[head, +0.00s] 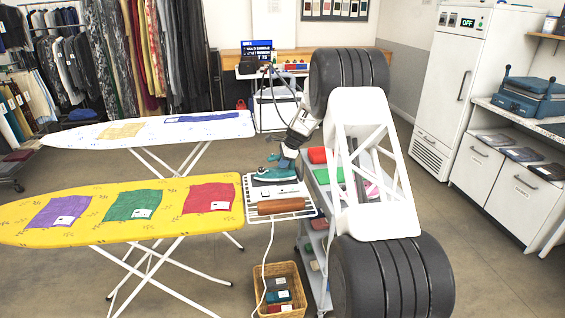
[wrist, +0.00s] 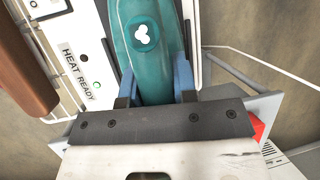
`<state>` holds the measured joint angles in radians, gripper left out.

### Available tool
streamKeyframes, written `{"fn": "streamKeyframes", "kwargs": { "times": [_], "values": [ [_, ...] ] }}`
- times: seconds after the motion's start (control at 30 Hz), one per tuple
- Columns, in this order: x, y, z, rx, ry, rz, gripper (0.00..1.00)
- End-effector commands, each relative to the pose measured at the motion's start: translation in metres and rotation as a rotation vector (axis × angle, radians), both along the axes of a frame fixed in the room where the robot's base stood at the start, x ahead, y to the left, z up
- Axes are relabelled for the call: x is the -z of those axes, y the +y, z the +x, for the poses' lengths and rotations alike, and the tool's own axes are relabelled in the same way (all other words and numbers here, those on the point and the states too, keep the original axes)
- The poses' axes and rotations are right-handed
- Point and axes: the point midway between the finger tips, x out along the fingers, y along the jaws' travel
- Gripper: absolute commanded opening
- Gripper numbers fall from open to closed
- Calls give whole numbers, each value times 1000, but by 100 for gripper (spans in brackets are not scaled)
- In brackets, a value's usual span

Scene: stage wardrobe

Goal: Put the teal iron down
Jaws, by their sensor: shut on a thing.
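The teal iron (head: 272,174) is at the back of the white wire rest (head: 301,214) at the right end of the yellow ironing board. My gripper (head: 285,160) comes down over it from the right. In the wrist view the iron (wrist: 146,45) lies between the two blue fingers of my gripper (wrist: 156,85), which are shut on it. A white panel marked "HEAT READY" (wrist: 78,72) is beside it. The iron's underside is hidden, so I cannot tell whether it touches the rest.
A brown cylinder (head: 284,206) lies at the rest's front. The yellow board (head: 100,228) bears purple, green and red cloths. A wicker basket (head: 269,274) stands below. A trolley (head: 311,190) with coloured items is to the right, partly behind my arm.

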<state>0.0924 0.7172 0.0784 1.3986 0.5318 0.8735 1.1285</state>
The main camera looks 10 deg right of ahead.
Motion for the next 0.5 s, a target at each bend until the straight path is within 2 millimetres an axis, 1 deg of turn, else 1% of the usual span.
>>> {"fn": "streamKeyframes", "kwargs": {
  "times": [0.3,0.33,0.4,0.5],
  "values": [
    [1,0,0,0,-1,0,0],
    [2,0,0,0,0,0,28],
    [2,0,0,0,0,0,39],
    [2,0,0,0,0,0,52]
  ]
}}
